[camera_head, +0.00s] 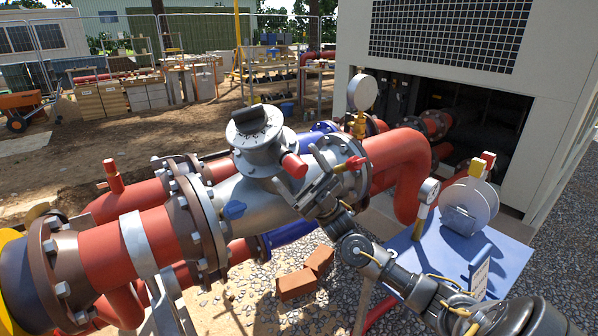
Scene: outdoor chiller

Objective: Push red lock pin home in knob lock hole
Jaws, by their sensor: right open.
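A grey round valve housing (262,150) with a black knob (248,119) on top stands on the silver pipe body (250,200). The red lock pin (294,166) shows as a short red cylinder at the housing's right side, tilted. I cannot see the lock hole or how deep the pin sits. My right gripper (300,174) is open, with its fingers on either side of the red pin's outer end. I cannot tell whether they touch it. My left gripper is not in view.
Large red pipes (150,240) with bolted flanges run across the front. A pressure gauge (362,92) stands behind my right gripper. A blue table (510,258) with a grey round device (468,207) stands at the right. Two bricks (297,284) lie on the gravel below.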

